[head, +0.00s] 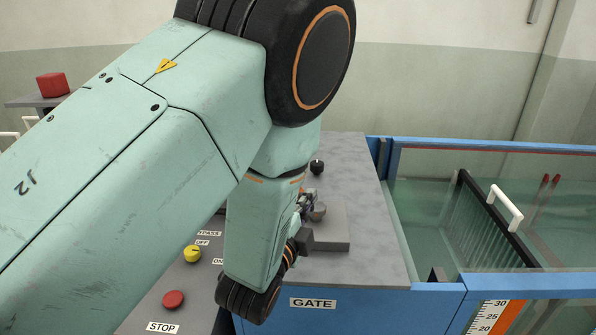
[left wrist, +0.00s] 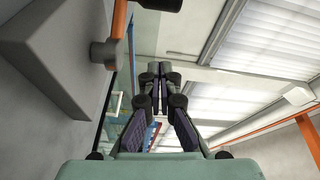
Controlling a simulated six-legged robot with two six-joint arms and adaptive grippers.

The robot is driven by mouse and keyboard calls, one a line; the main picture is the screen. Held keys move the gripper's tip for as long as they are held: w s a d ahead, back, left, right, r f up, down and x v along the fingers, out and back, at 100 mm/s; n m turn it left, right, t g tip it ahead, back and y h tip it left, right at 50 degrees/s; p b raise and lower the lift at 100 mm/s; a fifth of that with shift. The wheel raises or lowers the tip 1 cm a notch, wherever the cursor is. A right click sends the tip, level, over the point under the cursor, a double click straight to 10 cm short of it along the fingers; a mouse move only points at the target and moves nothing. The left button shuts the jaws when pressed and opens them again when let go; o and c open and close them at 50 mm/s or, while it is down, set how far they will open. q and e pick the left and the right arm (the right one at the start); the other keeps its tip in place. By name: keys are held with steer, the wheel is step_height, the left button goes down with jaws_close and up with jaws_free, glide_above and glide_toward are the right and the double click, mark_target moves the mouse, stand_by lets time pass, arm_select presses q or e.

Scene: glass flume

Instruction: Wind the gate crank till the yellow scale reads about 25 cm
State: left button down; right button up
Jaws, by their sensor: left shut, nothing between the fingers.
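The gate crank stands at a grey block (head: 330,240) on the bench above the GATE label. Its round hub (head: 317,212) shows beside my left gripper (head: 307,199); much of the crank is hidden by my left arm. In the left wrist view the hub (left wrist: 103,53) and a dark cylindrical knob (left wrist: 160,4) show at upper left and top. My left gripper (left wrist: 158,70) is shut and empty there, apart from the knob. A scale (head: 489,318) marked 30, 25, 20 shows at lower right, cut by the frame; its reading cannot be told. My right gripper is out of view.
A yellow knob (head: 192,254) and a red STOP button (head: 173,299) lie left of my forearm. A black knob (head: 317,167) stands farther back. The glass tank (head: 420,220) with a dark barred rack (head: 486,215) is on the right. The bench top's right side is clear.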

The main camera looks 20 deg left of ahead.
arm_select(q)
steer(key=shift+w+d+f+m, duration=0.25)
steer(key=shift+w+m, duration=0.15)
steer(key=shift+m, duration=0.5)
steer(key=shift+w+a, duration=0.25)
steer(key=shift+w, duration=0.3)
steer(key=w+b, duration=0.1)
steer(key=w, duration=0.8)
steer(key=shift+d, duration=0.2)
steer(key=a, duration=0.1)
steer(key=s+a, duration=0.1)
steer(key=a, duration=0.1)
steer(key=shift+s+a+r, duration=0.1)
steer(key=shift+s+a, duration=0.05)
steer(key=shift+s, duration=0.15)
steer(key=shift+s+a+r, duration=0.1)
steer(key=shift+s+a, duration=0.15)
steer(key=shift+a, duration=0.05)
steer(key=shift+w+d+f, duration=0.15)
steer(key=shift+w+f, duration=0.05)
steer(key=shift+w, duration=0.1)
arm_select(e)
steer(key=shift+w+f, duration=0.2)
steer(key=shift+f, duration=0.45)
